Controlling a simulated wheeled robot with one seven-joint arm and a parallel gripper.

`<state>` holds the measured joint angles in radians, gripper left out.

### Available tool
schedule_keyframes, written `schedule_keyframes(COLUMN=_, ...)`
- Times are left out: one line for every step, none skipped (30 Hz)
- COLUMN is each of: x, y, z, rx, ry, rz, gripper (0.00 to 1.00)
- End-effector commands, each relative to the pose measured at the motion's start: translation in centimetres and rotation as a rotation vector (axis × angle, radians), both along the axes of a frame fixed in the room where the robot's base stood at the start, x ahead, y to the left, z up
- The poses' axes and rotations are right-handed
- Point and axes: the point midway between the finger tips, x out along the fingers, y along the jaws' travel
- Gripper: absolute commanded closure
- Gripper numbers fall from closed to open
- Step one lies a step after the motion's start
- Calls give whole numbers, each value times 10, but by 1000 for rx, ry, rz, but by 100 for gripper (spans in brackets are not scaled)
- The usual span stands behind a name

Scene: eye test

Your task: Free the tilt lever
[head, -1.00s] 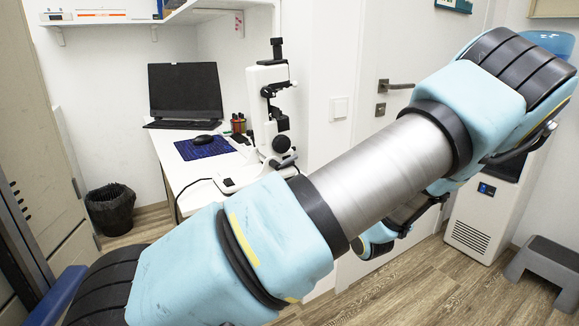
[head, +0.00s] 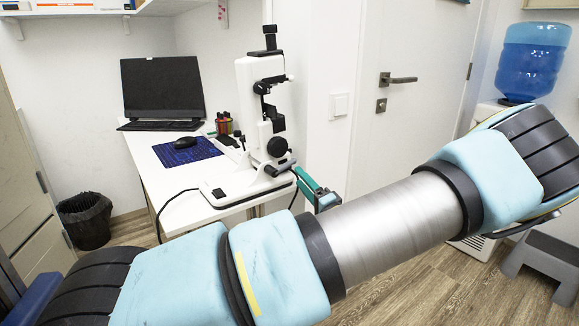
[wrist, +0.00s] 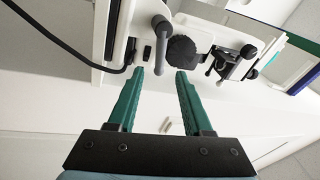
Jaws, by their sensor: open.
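The white and black eye-test instrument (head: 250,75) stands on the white table in the head view. A round black knob (head: 277,146) is low on its column. In the wrist view the knob (wrist: 183,50) is just beyond my gripper's tips. A small lever (wrist: 160,45) with a black end and metal rod points down beside the knob, in line with the gap between my fingers. I cannot tell for certain that it is the tilt lever, or whether it touches a finger. My gripper (wrist: 160,75) has two green fingers, apart and empty; its teal part (head: 315,190) shows beside the instrument's base.
A black cable (wrist: 55,42) runs near the instrument. A door (head: 420,50), water cooler bottle (head: 535,62) and grey step stool (head: 545,262) are at right.

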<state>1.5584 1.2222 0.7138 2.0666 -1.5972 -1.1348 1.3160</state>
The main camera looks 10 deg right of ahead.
Motion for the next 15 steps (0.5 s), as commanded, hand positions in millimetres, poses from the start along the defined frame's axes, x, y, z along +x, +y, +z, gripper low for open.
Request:
schedule_keyframes(x=10, y=4, z=4, rx=2, ry=-1, rz=2, gripper=50)
schedule_keyframes(x=15, y=6, z=5, rx=1, ry=0, rz=1, gripper=50)
schedule_keyframes(x=22, y=8, z=7, rx=0, ry=-2, rz=2, gripper=50)
schedule_keyframes(x=27, y=10, z=8, rx=1, ry=-1, rz=2, gripper=50)
schedule_keyframes(x=31, y=12, z=9, rx=1, ry=0, rz=1, gripper=50)
schedule_keyframes(x=37, y=14, z=10, rx=2, ry=0, rz=2, gripper=50)
schedule_keyframes(x=41, y=15, z=11, rx=1, ry=-1, rz=2, gripper=50)
schedule_keyframes(x=44, y=17, z=12, rx=1, ry=0, rz=1, gripper=50)
schedule_keyframes(x=49, y=18, z=13, rx=0, ry=0, rz=1, gripper=50)
schedule_keyframes(x=51, y=18, z=13, rx=-1, ry=1, rz=0, gripper=50)
schedule_keyframes(x=53, y=19, z=14, rx=-1, ry=1, rz=0, gripper=50)
schedule_keyframes(x=56, y=20, z=14, rx=-1, ry=0, rz=0, gripper=50)
schedule_keyframes(x=57, y=21, z=15, rx=-1, ry=0, rz=0, gripper=50)
schedule_keyframes(x=59, y=21, z=15, rx=0, ry=0, rz=0, gripper=50)
schedule_keyframes(x=60, y=22, z=15, rx=0, ry=0, rz=0, gripper=50)
